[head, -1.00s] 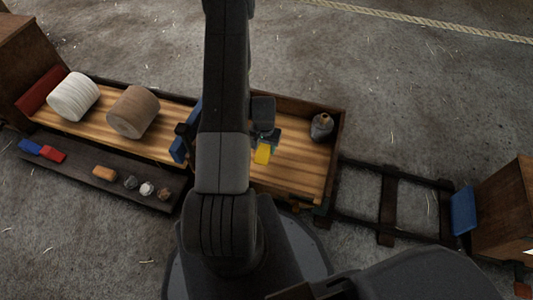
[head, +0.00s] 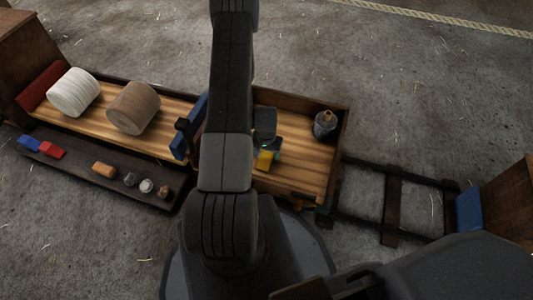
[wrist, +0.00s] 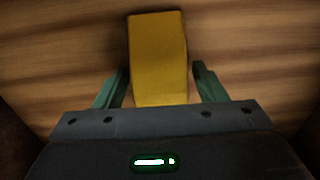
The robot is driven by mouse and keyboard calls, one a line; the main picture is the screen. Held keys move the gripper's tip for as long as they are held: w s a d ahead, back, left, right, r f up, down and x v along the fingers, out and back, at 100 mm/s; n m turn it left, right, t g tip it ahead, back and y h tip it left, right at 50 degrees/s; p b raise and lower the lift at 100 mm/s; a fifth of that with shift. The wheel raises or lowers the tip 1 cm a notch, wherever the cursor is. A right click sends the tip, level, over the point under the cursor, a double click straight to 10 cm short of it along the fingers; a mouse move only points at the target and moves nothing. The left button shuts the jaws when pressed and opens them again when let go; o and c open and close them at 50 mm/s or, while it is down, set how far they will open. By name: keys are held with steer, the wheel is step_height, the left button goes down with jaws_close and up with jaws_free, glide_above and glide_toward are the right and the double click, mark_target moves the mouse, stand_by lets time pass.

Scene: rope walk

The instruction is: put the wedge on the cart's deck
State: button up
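The yellow block (head: 264,160), which I take to be the wedge, is on the plank deck (head: 309,160) of the cart, at the near side of my arm in the head view. In the wrist view the yellow block (wrist: 158,55) lies between the two green fingers of my gripper (wrist: 161,75). The fingers stand apart, with a clear gap on the right side; on the left the tip is close to the block, and I cannot tell if it touches. My gripper (head: 269,147) is low over the deck, partly hidden in the head view.
A dark bottle-like item (head: 325,123) stands at the deck's right end. A blue upright plate (head: 189,126) stands left of my arm. White (head: 74,92) and brown (head: 132,108) rolls lie further left. A side tray (head: 80,167) holds several small pieces. Rails run right to a blue buffer (head: 469,211).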

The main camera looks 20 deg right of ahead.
mark_target(266, 152)
steer(key=shift+r, duration=0.1)
step_height(266, 152, up, 12)
steer(key=p, duration=0.4)
stand_by(0.5)
steer(key=shift+f+b, duration=1.3)
steer(key=shift+f, duration=3)
